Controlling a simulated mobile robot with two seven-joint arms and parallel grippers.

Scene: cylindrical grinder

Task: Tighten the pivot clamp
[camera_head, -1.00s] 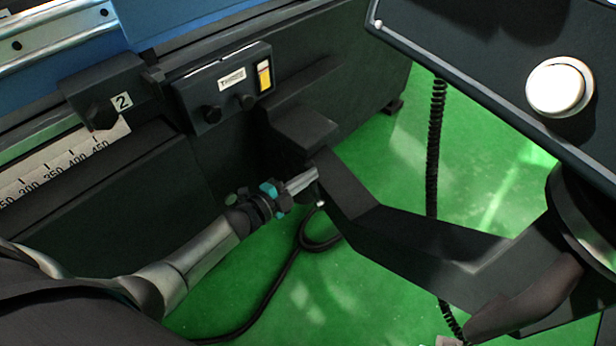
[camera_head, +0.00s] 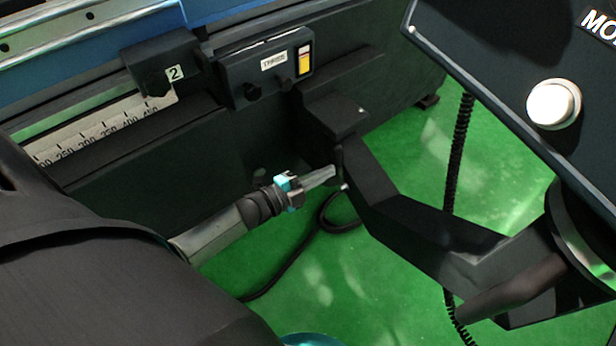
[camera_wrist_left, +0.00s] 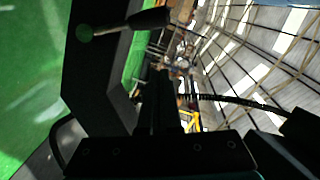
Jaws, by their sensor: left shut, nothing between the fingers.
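The pivot clamp appears as a small dark lever (camera_head: 340,160) at the inner end of the dark pivot arm (camera_head: 420,228), beside the machine's front. A small pale knob (camera_head: 345,187) shows just below it. My left gripper (camera_head: 333,173) is shut and empty, its silver fingers pointing right with the tips close to the lever; I cannot tell whether they touch. In the left wrist view, a lever with a dark handle (camera_wrist_left: 150,18) stands out from the dark arm (camera_wrist_left: 92,75), a little beyond my shut fingers (camera_wrist_left: 158,85). My right gripper is not in view.
A control panel with a white button (camera_head: 554,104) hangs at the upper right, with a coiled cable (camera_head: 456,150) behind the arm. A switch box (camera_head: 265,72) sits on the machine's front. A black cable (camera_head: 290,262) lies on the green floor (camera_head: 370,300).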

